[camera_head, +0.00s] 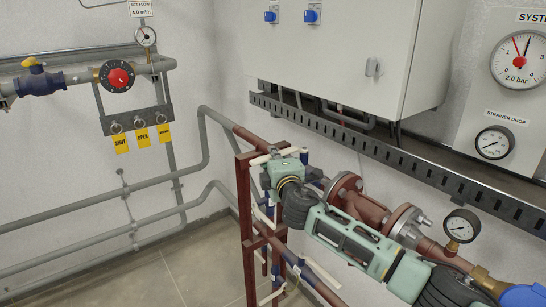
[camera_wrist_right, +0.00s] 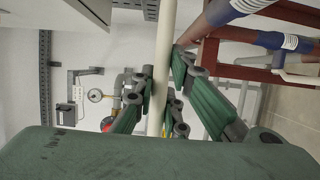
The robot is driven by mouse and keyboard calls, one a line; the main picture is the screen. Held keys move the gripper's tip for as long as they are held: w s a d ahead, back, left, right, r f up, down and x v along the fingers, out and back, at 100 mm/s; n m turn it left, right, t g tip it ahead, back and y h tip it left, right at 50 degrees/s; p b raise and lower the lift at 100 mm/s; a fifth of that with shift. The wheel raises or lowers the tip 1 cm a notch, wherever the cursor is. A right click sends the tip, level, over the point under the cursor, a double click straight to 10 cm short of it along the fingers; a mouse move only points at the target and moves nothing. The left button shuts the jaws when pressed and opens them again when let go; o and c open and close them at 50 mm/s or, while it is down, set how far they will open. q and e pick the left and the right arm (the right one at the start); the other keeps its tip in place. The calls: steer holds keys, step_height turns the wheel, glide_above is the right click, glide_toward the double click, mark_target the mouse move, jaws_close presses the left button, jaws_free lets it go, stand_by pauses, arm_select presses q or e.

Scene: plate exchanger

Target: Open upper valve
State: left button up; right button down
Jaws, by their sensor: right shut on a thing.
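The upper valve's cream-white lever (camera_head: 262,159) shows as a short bar near the top of the red-brown pipe stand, partly hidden by my right gripper (camera_head: 284,168). That gripper comes in from the lower right and is shut on the lever. In the right wrist view, the lever (camera_wrist_right: 167,40) runs as a long pale bar between the green and grey fingers of my right gripper (camera_wrist_right: 161,100). The valve body is mostly hidden behind the gripper in the head view. My left gripper is not in view.
The red-brown stand (camera_head: 245,200) carries lower pipes with blue bands and other white levers. A flanged red-brown pipe (camera_head: 370,208) and a gauge (camera_head: 462,226) lie close to my right arm. A grey cabinet (camera_head: 350,45) and perforated tray (camera_head: 400,155) hang above.

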steer(key=shift+s+d+f+n+g+y+p, duration=0.1)
steer(key=shift+s+d+n+g+y+p, duration=0.5)
steer(key=shift+y, duration=0.45)
steer(key=shift+s+d+r+n+g+y+p, duration=0.1)
steer(key=shift+s+d+n+g+y+p, duration=0.35)
steer(key=shift+n+y+p, duration=0.45)
steer(key=shift+s+d+f+n+g+y+p, duration=0.1)
steer(key=shift+s+d+n+g+y+p, duration=0.25)
steer(key=shift+s+d+n+y+p, duration=0.55)
steer(key=shift+w+a+y+b, duration=0.25)
steer(key=shift+w+b, duration=0.1)
steer(key=shift+b, duration=0.1)
steer(key=c, duration=1.7)
jaws_free()
steer(key=shift+c, duration=0.2)
